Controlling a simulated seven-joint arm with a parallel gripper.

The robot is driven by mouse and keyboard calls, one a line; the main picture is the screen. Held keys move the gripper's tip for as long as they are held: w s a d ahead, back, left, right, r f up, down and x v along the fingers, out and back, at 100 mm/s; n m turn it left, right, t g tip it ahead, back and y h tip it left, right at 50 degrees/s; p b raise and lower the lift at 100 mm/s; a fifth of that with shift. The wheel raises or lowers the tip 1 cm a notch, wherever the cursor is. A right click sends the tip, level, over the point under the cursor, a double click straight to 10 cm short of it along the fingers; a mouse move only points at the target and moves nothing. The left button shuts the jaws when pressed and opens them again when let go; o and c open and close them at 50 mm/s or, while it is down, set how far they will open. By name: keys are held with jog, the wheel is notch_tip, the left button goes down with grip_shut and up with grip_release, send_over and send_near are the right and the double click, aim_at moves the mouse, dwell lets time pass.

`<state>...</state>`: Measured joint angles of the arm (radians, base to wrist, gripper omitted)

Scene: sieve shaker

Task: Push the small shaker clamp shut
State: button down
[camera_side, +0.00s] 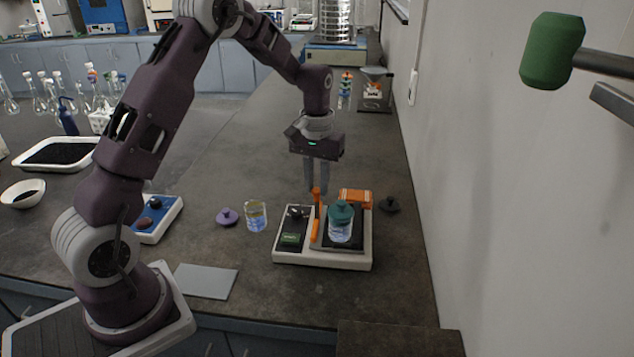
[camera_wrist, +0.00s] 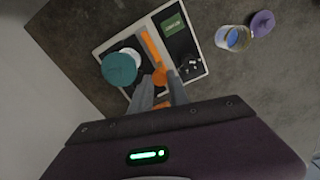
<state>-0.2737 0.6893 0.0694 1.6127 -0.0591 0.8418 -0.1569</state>
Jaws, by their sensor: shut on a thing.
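The small shaker has a pale base (camera_side: 322,264), a dark control panel with a green display, and a dark platform. It also shows in the wrist view (camera_wrist: 209,72). A jar with blue contents and a teal lid (camera_side: 341,214) stands upright on the platform; in the wrist view I see mostly its lid (camera_wrist: 119,69). The orange clamp (camera_side: 315,231) lies beside the jar, with an upright tip under my fingers; its bar (camera_wrist: 150,45) and rounded end show in the wrist view. My gripper (camera_side: 317,190) points down, shut on the clamp's orange tip. My fingers partly hide this contact.
An orange block (camera_side: 356,197) sits at the shaker's back right, near a dark lid (camera_side: 390,205). Left of the shaker are an open glass jar (camera_side: 255,216) and a purple lid (camera_side: 228,216). A wall runs along the right.

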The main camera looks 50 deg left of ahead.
dwell(0.7)
jog(key=shift+w+d+r, duration=0.1)
jog(key=shift+w+d, duration=0.95)
jog(key=c, duration=1.3)
grip_release()
jog(key=shift+o, duration=0.2)
notch_tip(320, 180, up, 7)
